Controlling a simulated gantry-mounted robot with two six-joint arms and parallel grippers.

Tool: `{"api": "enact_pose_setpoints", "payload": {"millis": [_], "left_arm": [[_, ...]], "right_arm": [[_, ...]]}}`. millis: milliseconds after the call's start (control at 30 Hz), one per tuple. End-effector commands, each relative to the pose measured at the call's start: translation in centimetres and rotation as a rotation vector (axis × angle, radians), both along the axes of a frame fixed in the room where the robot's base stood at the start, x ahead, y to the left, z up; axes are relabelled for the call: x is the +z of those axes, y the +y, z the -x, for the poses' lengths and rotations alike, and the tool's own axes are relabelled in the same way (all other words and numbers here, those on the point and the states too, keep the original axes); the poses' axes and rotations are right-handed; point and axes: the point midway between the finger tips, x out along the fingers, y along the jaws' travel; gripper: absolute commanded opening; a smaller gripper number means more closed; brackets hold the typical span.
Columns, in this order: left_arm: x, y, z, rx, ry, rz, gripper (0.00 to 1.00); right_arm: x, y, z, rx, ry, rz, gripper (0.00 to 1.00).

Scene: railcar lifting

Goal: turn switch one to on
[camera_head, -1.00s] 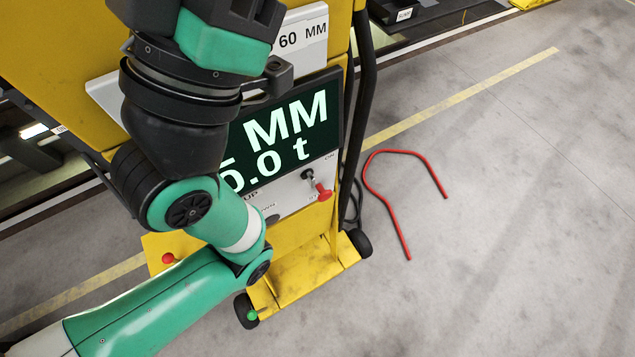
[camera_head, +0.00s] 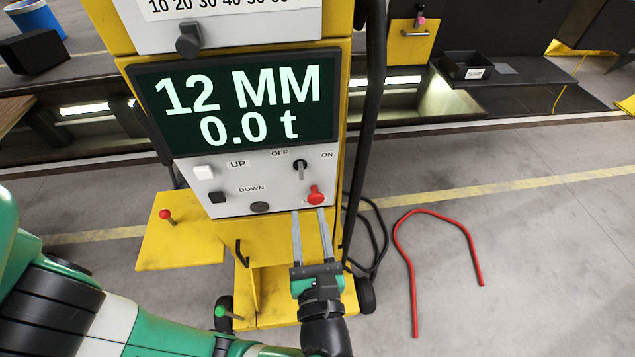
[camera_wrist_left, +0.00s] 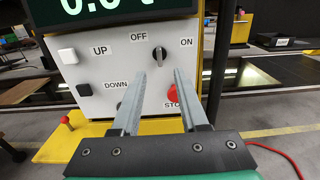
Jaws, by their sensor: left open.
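The black rotary switch (camera_head: 300,166) sits on the white control panel (camera_head: 230,190), below and between the OFF and ON labels. In the left wrist view the switch (camera_wrist_left: 160,55) looks roughly upright; I cannot tell for certain which label it points to. My left gripper (camera_head: 309,211) is open and empty, with its two long fingers pointing up toward the panel, below the switch. In the left wrist view the fingertips (camera_wrist_left: 160,74) frame the area just under the switch, apart from it. My right gripper is not in view.
A red stop button (camera_head: 316,195) sits close under the switch, near my right finger. UP (camera_head: 203,173) and DOWN buttons are left. The display (camera_head: 240,100) above reads 12 MM, 0.0 t. A yellow shelf (camera_head: 185,245) juts out below left. A black post (camera_head: 368,130) stands right.

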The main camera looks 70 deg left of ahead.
Motion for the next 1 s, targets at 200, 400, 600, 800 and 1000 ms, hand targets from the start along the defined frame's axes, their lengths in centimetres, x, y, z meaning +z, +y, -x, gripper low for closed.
{"api": "enact_pose_setpoints", "payload": {"millis": [200, 400, 600, 800, 1000], "left_arm": [[0.2, 1.5, -0.4, 0.005, 0.0, -0.002, 0.44], [0.3, 5.6, -1.4, 0.01, -0.001, -0.002, 0.44], [0.3, 9.5, -2.6, 0.007, -0.001, -0.004, 0.44], [0.2, 11.1, -3.2, 0.002, -0.001, -0.004, 0.44], [0.2, 11.2, -3.3, 0.0, -0.002, -0.004, 0.44]], "right_arm": [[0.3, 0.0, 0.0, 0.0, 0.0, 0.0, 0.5], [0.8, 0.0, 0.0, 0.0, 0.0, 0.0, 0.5], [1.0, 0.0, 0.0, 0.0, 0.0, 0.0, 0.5], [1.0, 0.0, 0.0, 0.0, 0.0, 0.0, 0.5], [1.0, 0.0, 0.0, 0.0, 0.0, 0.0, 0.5]]}}
